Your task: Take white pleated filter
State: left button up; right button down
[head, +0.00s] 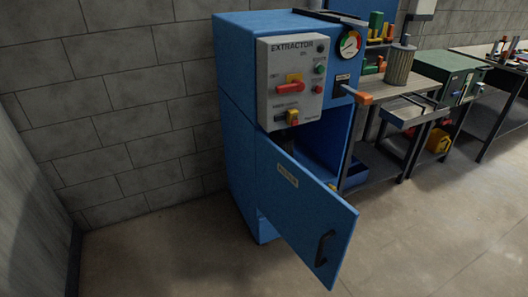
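A grey-beige cylinder with vertical ribs, which looks like a pleated filter (399,67), stands upright on the workbench (392,87) to the right of the blue extractor cabinet (235,100). A thin upright piece shows above its top. The extractor's lower door (295,195) stands open toward me, with a black handle (325,248) near its free edge. Neither of my grippers is in view.
A lever with an orange end (357,95) sticks out from the cabinet's front. The control panel (291,82) carries red and yellow switches. A green box (449,72) and another bench (493,62) stand farther right. The floor (430,225) at front right is clear.

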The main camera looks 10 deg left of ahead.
aim_at(285, 138)
jog(key=i+l+u, duration=0.25)
jog(key=u, duration=0.15)
jog(key=i+l+u, duration=0.2)
jog(key=l+u, duration=0.2)
jog(key=i+l, duration=0.15)
jog(key=l, duration=0.35)
jog(key=i+l+u, duration=0.15)
jog(key=l, duration=0.3)
jog(key=i+l, duration=0.15)
jog(key=l, duration=0.35)
jog(key=i+l+u, duration=0.1)
jog(key=l, duration=0.4)
jog(key=i+l, duration=0.15)
jog(key=l, duration=0.35)
jog(key=i+l+u, duration=0.15)
jog(key=l, duration=0.35)
jog(key=k, duration=0.05)
